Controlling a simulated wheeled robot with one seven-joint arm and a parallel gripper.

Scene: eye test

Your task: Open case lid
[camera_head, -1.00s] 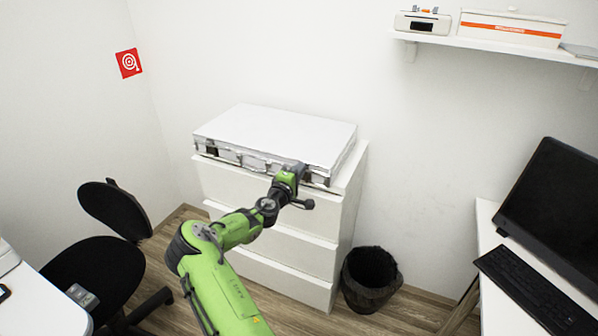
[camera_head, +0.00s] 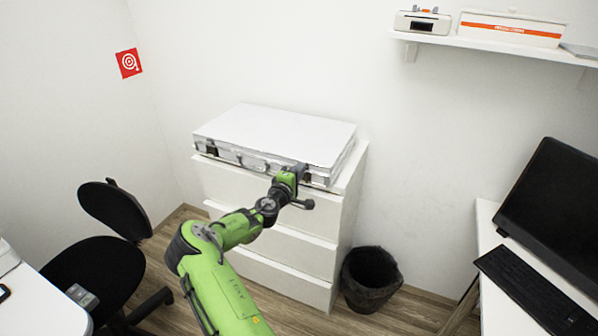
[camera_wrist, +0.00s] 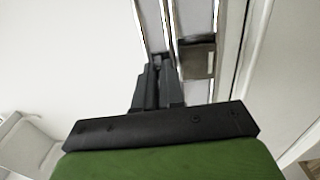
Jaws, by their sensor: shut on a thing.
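A flat silver-white case (camera_head: 275,133) lies on top of a white drawer cabinet (camera_head: 270,215), its front side with dark latches facing me. Its lid (camera_wrist: 70,60) is down, as far as the head view shows. My gripper (camera_head: 300,168) is at the front edge of the case, near its right end. In the wrist view the dark fingers (camera_wrist: 158,66) are close together at the metal edge of the lid, beside a latch (camera_wrist: 197,58). The gripper is shut on the lid's edge; the exact contact is small and partly hidden.
A black waste bin (camera_head: 370,278) stands on the floor right of the cabinet. A black chair (camera_head: 105,265) is at the left. A desk with a monitor (camera_head: 555,215) and keyboard (camera_head: 535,288) is at the right. A wall shelf (camera_head: 500,46) hangs above. The space above the case is clear.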

